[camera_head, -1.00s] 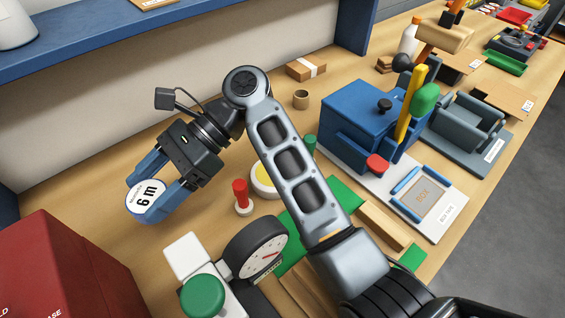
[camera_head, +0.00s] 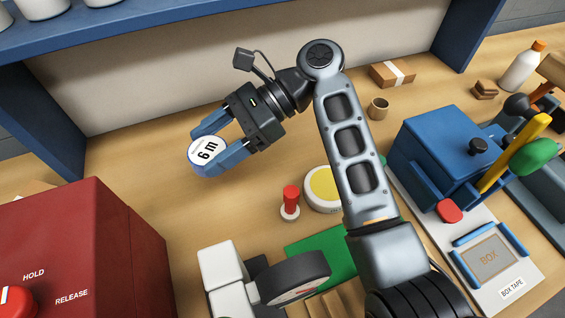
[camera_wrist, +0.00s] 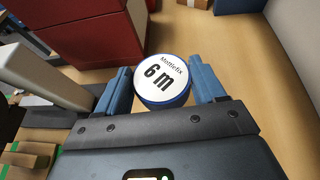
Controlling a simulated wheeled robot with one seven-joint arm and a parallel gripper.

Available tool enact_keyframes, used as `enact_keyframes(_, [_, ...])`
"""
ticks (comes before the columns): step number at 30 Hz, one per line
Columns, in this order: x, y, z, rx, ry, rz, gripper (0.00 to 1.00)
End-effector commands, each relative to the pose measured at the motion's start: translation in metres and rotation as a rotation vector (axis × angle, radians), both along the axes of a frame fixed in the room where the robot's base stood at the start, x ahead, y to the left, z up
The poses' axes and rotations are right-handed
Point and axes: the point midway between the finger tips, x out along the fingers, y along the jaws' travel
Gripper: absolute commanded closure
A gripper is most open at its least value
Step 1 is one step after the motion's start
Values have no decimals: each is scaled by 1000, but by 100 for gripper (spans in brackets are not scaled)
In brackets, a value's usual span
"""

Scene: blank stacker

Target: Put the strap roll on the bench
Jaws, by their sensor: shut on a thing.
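The strap roll (camera_head: 205,152) is a white disc marked "6 m" with a blue rim. My gripper (camera_head: 210,147) is shut on it, with one blue finger on each side. In the wrist view the roll (camera_wrist: 162,80) sits between the two fingertips, label towards the camera. The wooden bench (camera_head: 150,190) spreads beneath and around the gripper. I cannot tell how far the roll is above the bench top.
A red box (camera_head: 140,240) marked HOLD and RELEASE stands at left. A red-handled stamp (camera_head: 290,203), a yellow-topped round tin (camera_head: 323,187) and a dial gauge (camera_head: 290,280) are nearby. A blue machine (camera_head: 445,150) is at right. Bare bench lies around the gripper's left.

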Motion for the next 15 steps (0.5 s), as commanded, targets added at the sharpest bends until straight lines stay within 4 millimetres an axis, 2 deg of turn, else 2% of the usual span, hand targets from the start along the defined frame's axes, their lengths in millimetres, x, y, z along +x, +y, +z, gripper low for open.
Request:
enact_keyframes(4, [0,0,-8,-1,3,-1,64])
enact_keyframes(12, [0,0,-53,-1,4,-2,64])
enact_keyframes(15, [0,0,-61,0,2,-1,64])
